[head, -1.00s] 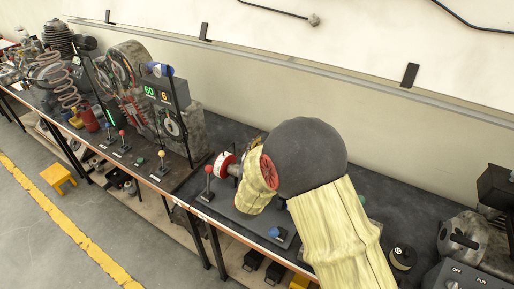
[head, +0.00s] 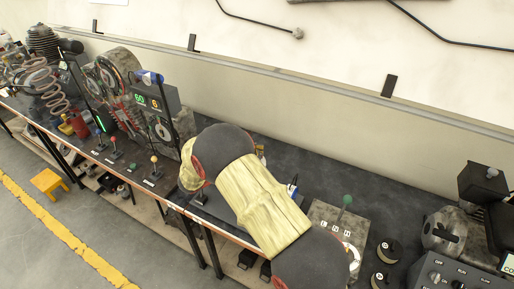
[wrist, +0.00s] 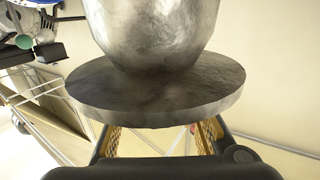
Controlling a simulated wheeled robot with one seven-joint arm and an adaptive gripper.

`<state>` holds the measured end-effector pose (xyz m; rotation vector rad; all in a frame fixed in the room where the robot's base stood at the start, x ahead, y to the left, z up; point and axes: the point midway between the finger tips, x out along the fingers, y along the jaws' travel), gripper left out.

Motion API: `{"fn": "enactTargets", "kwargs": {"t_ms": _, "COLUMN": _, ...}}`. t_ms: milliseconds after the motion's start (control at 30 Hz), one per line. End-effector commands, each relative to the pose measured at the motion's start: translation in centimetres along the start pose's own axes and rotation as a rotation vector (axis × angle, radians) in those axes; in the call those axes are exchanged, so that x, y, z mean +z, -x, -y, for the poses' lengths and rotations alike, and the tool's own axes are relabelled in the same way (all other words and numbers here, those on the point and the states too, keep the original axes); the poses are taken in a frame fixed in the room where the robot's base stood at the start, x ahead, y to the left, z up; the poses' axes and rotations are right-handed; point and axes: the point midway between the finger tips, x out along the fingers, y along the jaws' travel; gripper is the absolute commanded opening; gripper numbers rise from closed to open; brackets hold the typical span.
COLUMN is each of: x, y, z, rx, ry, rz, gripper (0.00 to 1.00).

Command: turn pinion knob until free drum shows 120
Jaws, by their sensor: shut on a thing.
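In the wrist view my gripper (wrist: 162,128) has its two yellow-lined fingers on either side of a grey metal piece (wrist: 160,88). This piece has a wide round flange with a rounded body above it, and I take it to be the pinion knob. The gripper is shut on it; the flange hides the contact. In the head view my arm covers the gripper and the knob. A dark display box (head: 150,98) shows a green number, seemingly 60, and a yellow 6. I cannot make out the free drum or its reading.
Levers with coloured knobs line the bench's front edge, including a yellow one (head: 154,160). A grey switch box (head: 455,272) is at the lower right. The back of the bench (head: 330,170) is mostly clear.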

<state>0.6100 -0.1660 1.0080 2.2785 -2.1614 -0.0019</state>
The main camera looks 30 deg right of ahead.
Motion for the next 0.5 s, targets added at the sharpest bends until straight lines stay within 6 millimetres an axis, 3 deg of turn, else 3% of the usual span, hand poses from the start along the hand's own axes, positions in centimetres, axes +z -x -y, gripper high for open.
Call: {"fn": "enactTargets", "kwargs": {"t_ms": 500, "x": 0.05, "y": 0.00, "z": -1.13, "rx": 0.222, "ry": 0.003, "rz": -0.001, "gripper": 0.00}}
